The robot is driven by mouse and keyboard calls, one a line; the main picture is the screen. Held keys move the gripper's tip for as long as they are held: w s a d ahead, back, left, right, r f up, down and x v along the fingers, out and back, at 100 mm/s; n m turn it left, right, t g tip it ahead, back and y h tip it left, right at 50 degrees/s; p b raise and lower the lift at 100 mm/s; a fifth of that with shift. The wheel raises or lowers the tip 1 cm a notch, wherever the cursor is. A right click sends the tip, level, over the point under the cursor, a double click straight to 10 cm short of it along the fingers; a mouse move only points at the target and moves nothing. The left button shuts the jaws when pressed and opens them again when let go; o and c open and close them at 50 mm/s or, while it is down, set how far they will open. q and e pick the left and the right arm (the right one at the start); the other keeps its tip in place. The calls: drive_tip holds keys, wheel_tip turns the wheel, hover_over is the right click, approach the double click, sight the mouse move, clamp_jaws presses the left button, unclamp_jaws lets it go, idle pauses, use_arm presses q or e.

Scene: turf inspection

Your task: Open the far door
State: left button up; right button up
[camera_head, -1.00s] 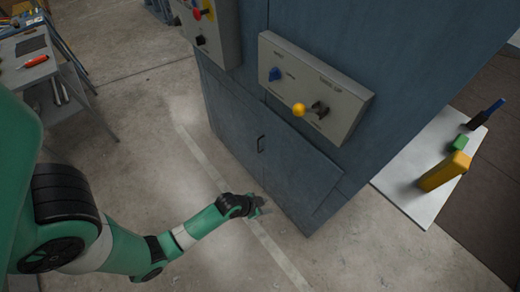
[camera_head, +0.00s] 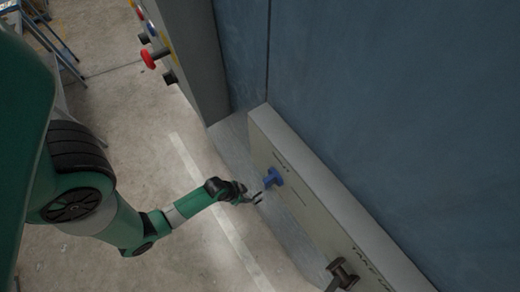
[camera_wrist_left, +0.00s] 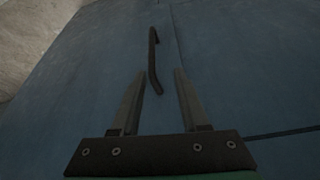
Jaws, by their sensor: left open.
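In the left wrist view a blue cabinet door (camera_wrist_left: 80,90) fills most of the picture. A thin dark bar handle (camera_wrist_left: 153,62) stands on it, left of a vertical seam. The door looks closed there. My left gripper (camera_wrist_left: 160,85) is open and empty, and the handle's lower end shows between its fingertips; I cannot tell the gap in depth. In the head view my left gripper (camera_head: 257,198) is low beside the blue cabinet (camera_head: 340,95), and the handle cannot be made out. My right gripper is in neither view.
Another panel (camera_head: 185,50) with a red knob (camera_head: 155,57) is farther back. Open concrete floor (camera_head: 120,90) lies to the left.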

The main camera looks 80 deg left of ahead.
use_arm(q)
drive_tip(key=b+x, duration=0.2)
drive_tip(key=x, duration=0.2)
drive_tip(key=d+b+x, duration=0.1)
drive_tip(key=b+x, duration=0.1)
drive_tip(key=x, duration=0.1)
drive_tip(key=b+x, duration=0.1)
drive_tip(key=x, duration=0.3)
drive_tip(key=shift+s+d+f+b, duration=0.15)
drive_tip(key=shift+s+f+b, duration=0.05)
drive_tip(key=shift+f+b, duration=0.25)
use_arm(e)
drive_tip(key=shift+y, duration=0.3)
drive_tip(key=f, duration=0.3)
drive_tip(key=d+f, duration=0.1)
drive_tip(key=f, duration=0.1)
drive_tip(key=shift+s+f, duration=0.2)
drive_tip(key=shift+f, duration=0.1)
use_arm(q)
clamp_jaws()
